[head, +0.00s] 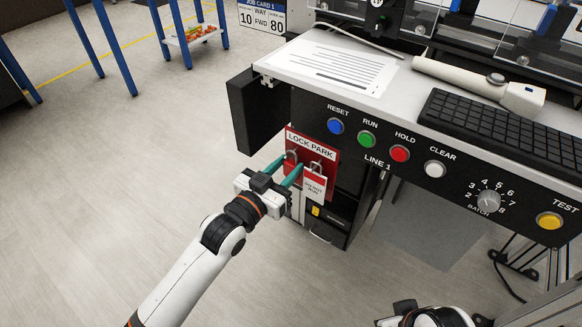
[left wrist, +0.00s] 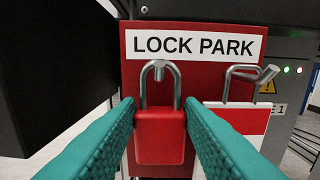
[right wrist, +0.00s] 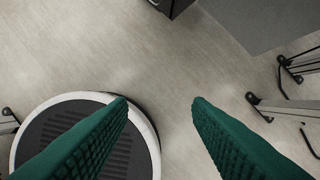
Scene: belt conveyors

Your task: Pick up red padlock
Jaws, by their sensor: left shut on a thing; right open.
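The red padlock (left wrist: 160,135) hangs upright by its silver shackle from a peg on the red LOCK PARK board (left wrist: 200,80). My left gripper (left wrist: 160,120) has its green fingers on both sides of the padlock body and is shut on it. In the head view, my left gripper (head: 284,172) reaches the LOCK PARK board (head: 325,155) below the console, and its fingers largely hide the padlock. My right gripper (right wrist: 160,102) is open and empty above the floor.
A red and white tag (left wrist: 240,118) hangs from a second hook, right of the padlock. A black box (head: 255,112) juts out left of the board. The button console (head: 375,150) overhangs it.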

